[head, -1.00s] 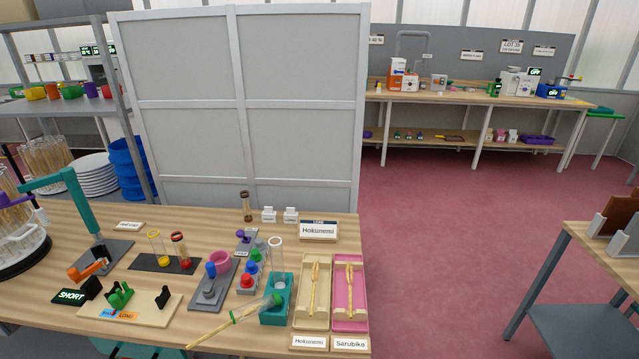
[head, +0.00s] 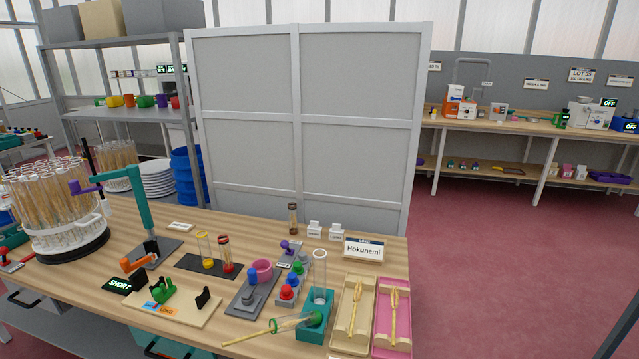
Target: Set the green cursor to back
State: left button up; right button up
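A green cursor (head: 163,291) stands on a beige board (head: 186,315) on the near left part of the wooden table, just behind a blue label and an orange label. A black upright block (head: 203,298) stands on the same board to the right of the cursor, apart from it. A small black display (head: 119,285) reading SHORT is at the board's left. Neither of my grippers is in view.
An orange piece (head: 138,261) and a teal stand (head: 140,215) are behind the board. A round rack of wheat ears (head: 68,248) is at the left. A teal holder (head: 315,328) and two trays are at the right. A grey partition (head: 350,120) stands behind the table.

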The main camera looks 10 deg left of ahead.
aim_at(161, 296)
jog(key=u, duration=1.4)
jog(key=k, duration=0.5)
jog(key=u, duration=1.2)
jog(key=i, duration=1)
jog(key=z, duration=2.75)
